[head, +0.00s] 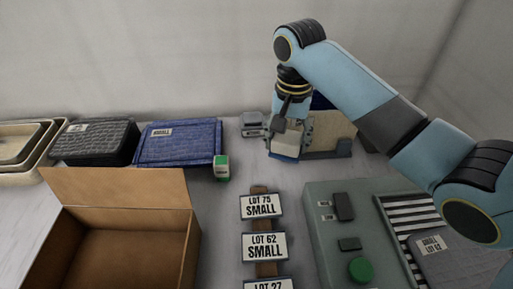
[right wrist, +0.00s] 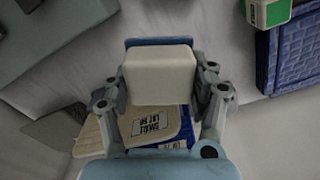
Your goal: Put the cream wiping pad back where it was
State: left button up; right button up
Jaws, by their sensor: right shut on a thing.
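The cream wiping pad (head: 290,146) is a pale block at the back of the table, right of centre. In the right wrist view the pad (right wrist: 160,76) fills the space between the fingers. My right gripper (head: 291,140) is shut on it, with a finger at each side. Blue shows along the pad's lower edge in the head view and behind it in the wrist view; I cannot tell whether this is part of the pad. A cream-and-blue thing with a lot label (right wrist: 150,124) lies beneath, partly hidden by the gripper. My left gripper is not in view.
A tan block-like thing (head: 332,132) and a small grey device (head: 252,124) stand beside the gripper. A green-and-white box (head: 222,168), blue woven tray (head: 180,143), open carton (head: 125,200), lot cards (head: 262,206) and green-button panel (head: 325,225) surround clear table.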

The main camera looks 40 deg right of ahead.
jog(key=b, duration=0.2)
send_over(256, 158)
notch_tip(256, 158, down, 6)
jog(key=shift+r, duration=0.15)
notch_tip(256, 158, down, 3)
jog(key=shift+f, duration=0.45)
jog(key=shift+f, duration=0.15)
jog(key=o, duration=1.2)
jog(key=shift+o, duration=0.2)
notch_tip(256, 158, up, 12)
jog(key=p, duration=0.1)
